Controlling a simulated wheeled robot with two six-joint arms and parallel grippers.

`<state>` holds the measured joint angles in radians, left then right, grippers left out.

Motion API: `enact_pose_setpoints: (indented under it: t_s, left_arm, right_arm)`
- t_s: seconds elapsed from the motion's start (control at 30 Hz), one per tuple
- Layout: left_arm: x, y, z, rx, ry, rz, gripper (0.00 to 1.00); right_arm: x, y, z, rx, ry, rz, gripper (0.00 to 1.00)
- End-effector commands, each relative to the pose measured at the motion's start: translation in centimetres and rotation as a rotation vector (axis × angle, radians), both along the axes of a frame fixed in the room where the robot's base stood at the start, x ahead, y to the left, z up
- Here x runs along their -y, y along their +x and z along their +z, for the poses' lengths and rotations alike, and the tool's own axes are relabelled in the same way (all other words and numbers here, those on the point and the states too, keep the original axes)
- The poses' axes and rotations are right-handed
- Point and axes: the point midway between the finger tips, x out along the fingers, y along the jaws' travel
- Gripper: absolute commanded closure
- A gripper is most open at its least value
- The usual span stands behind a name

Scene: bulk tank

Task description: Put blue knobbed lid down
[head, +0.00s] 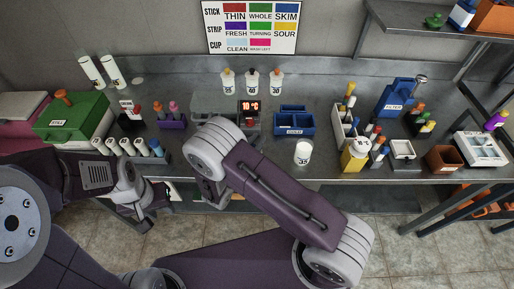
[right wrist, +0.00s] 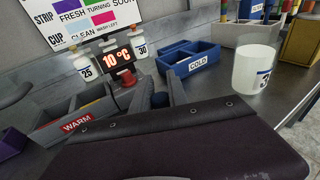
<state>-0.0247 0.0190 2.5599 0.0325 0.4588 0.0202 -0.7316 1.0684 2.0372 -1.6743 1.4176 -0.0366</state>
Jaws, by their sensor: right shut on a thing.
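The held lid is near the grey WARM box (right wrist: 78,124) and below the 10 °C display (right wrist: 117,57). In the head view my right arm hides the lid and the right fingers. My left gripper (head: 150,208) is low at the table's front edge, away from the lid; its jaw opening is unclear.
The blue COLD tray (head: 295,123) and a white cup (head: 302,153) stand right of the display. Several white bottles (head: 252,82) stand behind. A green box (head: 70,116) is at the left. The right side holds crowded racks and a filter box (head: 395,97).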

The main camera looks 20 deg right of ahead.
Motion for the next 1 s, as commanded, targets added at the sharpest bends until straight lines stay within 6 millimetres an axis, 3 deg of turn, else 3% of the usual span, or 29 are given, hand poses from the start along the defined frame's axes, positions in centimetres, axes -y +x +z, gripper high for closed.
enact_pose_setpoints:
  t_s: [0.07, 0.3, 0.7, 0.73, 0.8, 1.0]
  left_arm:
    - [0.0, 0.0, 0.0, 0.000, 0.000, 0.000, 0.64]
    - [0.0, 0.0, 0.0, 0.000, 0.000, 0.000, 0.64]
    - [0.0, 0.0, -0.5, 0.000, 0.000, 0.000, 0.64]
    - [0.0, 0.0, -0.3, 0.000, 0.000, 0.000, 0.64]
    - [0.0, 0.0, -0.3, 0.000, 0.000, 0.000, 0.64]
    - [0.0, 0.0, -0.3, 0.000, 0.000, 0.000, 0.64]
  right_arm:
    - [0.0, 0.0, -0.2, -0.001, -0.001, 0.000, 1.00]
    - [0.0, 0.0, -3.8, -0.001, -0.001, -0.001, 1.00]
    - [0.0, 0.0, -4.5, 0.001, 0.001, 0.000, 1.00]
    - [0.0, 0.0, -4.4, 0.001, 0.001, 0.000, 0.72]
    - [0.0, 0.0, -4.3, 0.001, 0.001, 0.000, 0.59]
    - [0.0, 0.0, -4.3, 0.001, 0.001, 0.000, 0.59]
